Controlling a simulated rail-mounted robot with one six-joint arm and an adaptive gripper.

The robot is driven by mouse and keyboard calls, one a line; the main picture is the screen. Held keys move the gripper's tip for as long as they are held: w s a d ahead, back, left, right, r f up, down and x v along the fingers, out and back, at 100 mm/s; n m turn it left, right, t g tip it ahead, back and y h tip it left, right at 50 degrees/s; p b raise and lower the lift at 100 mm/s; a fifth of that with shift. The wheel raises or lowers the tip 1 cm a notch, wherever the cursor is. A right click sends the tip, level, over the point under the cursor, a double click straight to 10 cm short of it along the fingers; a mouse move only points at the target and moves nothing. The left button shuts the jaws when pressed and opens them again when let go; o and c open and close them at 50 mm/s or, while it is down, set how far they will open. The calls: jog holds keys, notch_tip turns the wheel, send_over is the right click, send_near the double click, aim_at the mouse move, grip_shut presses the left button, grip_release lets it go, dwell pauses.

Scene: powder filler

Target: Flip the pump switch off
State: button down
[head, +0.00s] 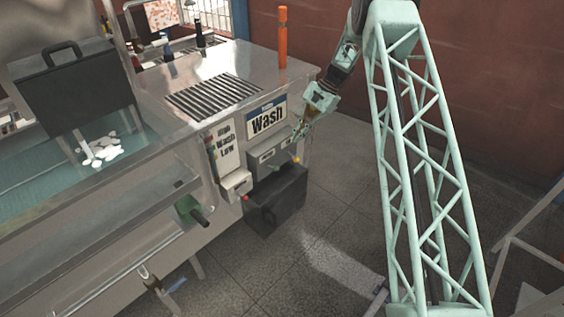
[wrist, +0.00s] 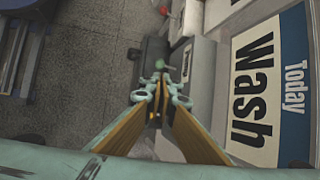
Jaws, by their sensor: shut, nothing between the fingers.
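My gripper (head: 301,131) is at the front of the machine, just right of the blue-and-white Wash sign (head: 266,119) and by the upper right of a grey control box (head: 270,154). In the wrist view its fingers (wrist: 160,88) are together with nothing between them. A small green knob or lever tip (wrist: 160,64) shows just beyond the fingertips; I cannot tell whether they touch it. The control box carries small coloured parts, including a yellow one (head: 295,160). I cannot make out which part is the pump switch or its position.
A lighter box (head: 236,184) sits to the left, under a High Wash Low sign (head: 226,147). A dark box (head: 277,201) stands below on the floor. An orange post (head: 283,38) rises from the machine top.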

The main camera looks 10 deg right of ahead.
jog(key=shift+a, duration=0.1)
jog(key=b, duration=0.3)
send_near(274, 168)
jog(key=shift+s+a+f, duration=0.1)
jog(key=shift+a+f, duration=0.15)
jog(key=shift+f, duration=0.7)
jog(key=shift+w+a+f, duration=0.1)
jog(key=shift+a+f, duration=0.15)
jog(key=shift+f, duration=0.7)
jog(key=shift+s+a+f, duration=0.1)
jog(key=shift+a+f, duration=0.15)
jog(key=shift+f, duration=0.65)
jog(key=shift+s+d+f, duration=0.25)
jog(key=shift+s+f, duration=0.05)
jog(key=shift+f, duration=0.25)
jog(key=f, duration=0.2)
jog(key=s+f, duration=0.1)
jog(key=shift+d+f, duration=0.15)
jog(key=shift+d, duration=0.2)
jog(key=shift+r, duration=0.35)
jog(key=shift+r, duration=0.35)
